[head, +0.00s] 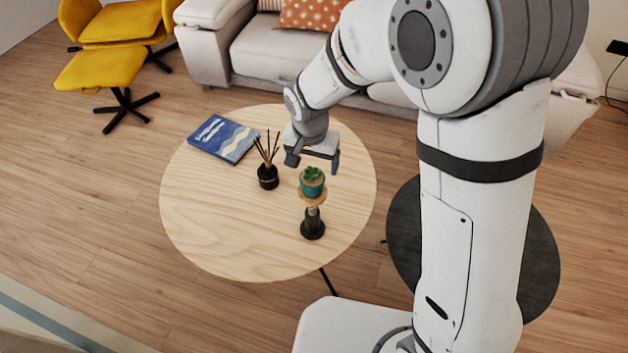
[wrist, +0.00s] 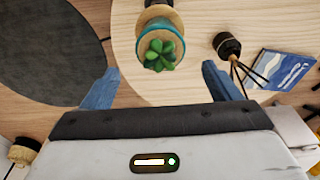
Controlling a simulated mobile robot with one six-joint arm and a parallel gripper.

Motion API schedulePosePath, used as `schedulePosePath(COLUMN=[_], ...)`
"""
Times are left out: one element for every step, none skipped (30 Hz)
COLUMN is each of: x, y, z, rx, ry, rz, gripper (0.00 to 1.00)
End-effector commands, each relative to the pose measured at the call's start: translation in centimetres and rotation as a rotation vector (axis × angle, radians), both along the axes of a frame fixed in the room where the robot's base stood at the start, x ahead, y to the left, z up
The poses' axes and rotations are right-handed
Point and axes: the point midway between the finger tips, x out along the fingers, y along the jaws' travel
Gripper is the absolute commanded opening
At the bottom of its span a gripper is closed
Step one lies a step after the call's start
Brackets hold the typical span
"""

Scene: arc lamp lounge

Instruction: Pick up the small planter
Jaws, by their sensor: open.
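The small planter (head: 312,184) is a teal pot with a green succulent. It stands upright on the wooden top of a small dark-based stand (head: 312,226) on the round wooden table (head: 240,265). My gripper (head: 311,162) is just above and behind the planter in the head view, open and empty. In the wrist view the planter (wrist: 158,45) shows at the top, ahead of and between the two blue fingers of my gripper (wrist: 163,85). The fingers do not touch it. The stand is partly cut off at the wrist view's top edge.
A black reed diffuser (head: 268,177) stands left of the planter, its sticks pointing up. A blue book (head: 223,138) lies at the table's back left. A dark round table (head: 405,235) is on the right. The front left of the wooden table is clear.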

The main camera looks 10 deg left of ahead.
Motion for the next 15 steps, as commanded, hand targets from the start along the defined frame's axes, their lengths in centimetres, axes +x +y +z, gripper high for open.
schedulePosePath(x=[0.0, 0.0, 0.1, 0.1, 0.1, 0.0, -0.1, -0.2, -0.3, -0.4, -0.5, -0.3, -0.3, -0.2, -0.2], y=[0.0, -0.1, -0.1, -0.1, 0.0, 0.0, 0.0, 0.0, 0.0, 0.1, 0.1, 0.1, 0.1, 0.1, 0.1], z=[-0.7, -1.1, -1.5, -1.8, -2.1, -2.6, -3.0, -3.5, -4.2, -4.7, -5.1, -5.7, -6.0, -6.3, -6.7], rx=[-0.002, -0.003, -0.002, -0.002, -0.002, -0.003, -0.003, -0.003, -0.004, -0.003, -0.003, -0.003, -0.002, -0.002, -0.002], ry=[0.002, 0.003, 0.002, 0.002, 0.002, 0.002, 0.003, 0.003, 0.004, 0.003, 0.003, 0.003, 0.002, 0.002, 0.002], rz=[0.0, 0.0, -0.001, -0.001, -0.001, 0.0, 0.0, 0.001, 0.001, 0.002, 0.001, -0.001, -0.001, -0.002, -0.002], gripper=[0.83, 0.83, 0.83, 0.83, 0.83, 0.83, 0.83, 0.83, 0.83, 0.83, 0.83, 0.83, 0.83, 0.83, 0.83])
